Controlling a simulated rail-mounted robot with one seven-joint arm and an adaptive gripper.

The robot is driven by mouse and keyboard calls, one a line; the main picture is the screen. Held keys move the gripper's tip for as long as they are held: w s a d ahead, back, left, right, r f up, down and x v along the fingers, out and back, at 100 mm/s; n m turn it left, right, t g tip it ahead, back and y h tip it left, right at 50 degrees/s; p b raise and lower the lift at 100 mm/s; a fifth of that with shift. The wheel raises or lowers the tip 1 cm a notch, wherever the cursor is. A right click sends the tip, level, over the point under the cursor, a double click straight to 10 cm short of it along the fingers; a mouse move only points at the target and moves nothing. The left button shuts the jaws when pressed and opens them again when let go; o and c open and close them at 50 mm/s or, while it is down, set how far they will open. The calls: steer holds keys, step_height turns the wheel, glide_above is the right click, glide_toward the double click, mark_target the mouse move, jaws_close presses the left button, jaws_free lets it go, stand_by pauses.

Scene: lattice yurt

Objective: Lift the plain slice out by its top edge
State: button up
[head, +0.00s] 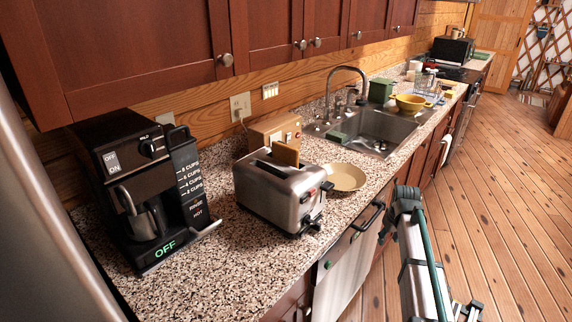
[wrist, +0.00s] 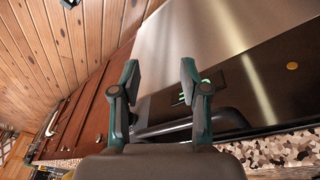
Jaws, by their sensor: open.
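A steel toaster (head: 275,200) stands on the speckled counter in the head view. A plain tan-brown slice (head: 286,153) stands upright in one slot, its top edge above the toaster; its lower part is hidden inside. Another slot beside it looks dark, and I cannot see into it. In the wrist view my gripper (wrist: 160,78) is open, with nothing between its fingers. It is in front of the dishwasher panel (wrist: 190,45), away from the toaster. The toaster and slice are not in the wrist view.
A black coffee maker (head: 140,190) stands left of the toaster, and a tan plate (head: 343,177) lies close on its right. A wooden box with switches (head: 275,132) is behind it. Cabinets (head: 270,30) hang above. A dark bar handle (head: 367,220) sticks out below the counter edge.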

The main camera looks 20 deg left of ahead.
steer(key=w+a+r+n, duration=0.1)
steer(key=w+a+r, duration=0.15)
steer(key=r, duration=0.25)
steer(key=w+a+r, duration=0.2)
steer(key=a+r, duration=0.1)
steer(key=r, duration=0.2)
steer(key=n+g+y, duration=0.1)
steer(key=n+y, duration=0.3)
steer(key=n, duration=0.3)
glide_toward(286, 146)
steer(key=shift+w+f+p, duration=0.35)
steer(key=shift+w+p, duration=0.05)
steer(key=shift+w, duration=0.3)
steer(key=shift+s+a+f+n, duration=0.1)
steer(key=shift+s+a+n, duration=0.1)
steer(key=shift+n, duration=0.1)
steer(key=p+x, duration=0.1)
steer(key=x, duration=0.5)
steer(key=p+x, duration=0.2)
steer(key=x, duration=0.1)
steer(key=shift+s+a, duration=0.1)
steer(key=shift+s, duration=0.2)
steer(key=shift+w+a+f, duration=0.1)
steer(key=shift+a+f, duration=0.1)
steer(key=shift+f, duration=0.4)
steer(key=shift+f, duration=0.25)
